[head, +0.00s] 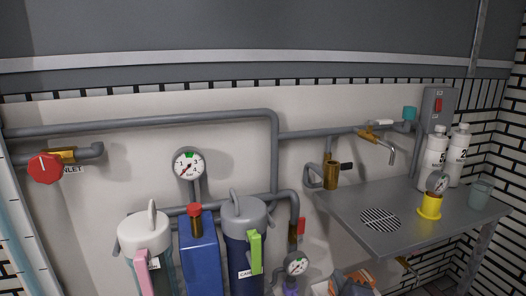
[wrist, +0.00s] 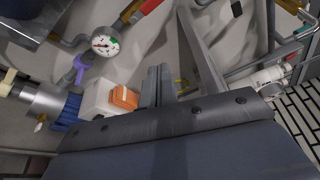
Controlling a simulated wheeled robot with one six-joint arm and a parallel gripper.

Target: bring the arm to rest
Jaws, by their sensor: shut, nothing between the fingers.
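My gripper (wrist: 158,84) shows in the wrist view, its two grey fingers side by side and shut with nothing between them. Beyond the fingers are a pale wall and grey struts. My gripper cannot be made out in the head view. No held object shows.
A steel shelf (head: 345,213) at right carries white bottles (head: 435,165), a yellow-based gauge (head: 430,205) and a cup (head: 480,193). Filter housings (head: 145,235), a blue canister (head: 199,258), pipes (head: 150,122) and a gauge (head: 188,165) line the wall. An orange item (wrist: 125,97) lies left of the fingers.

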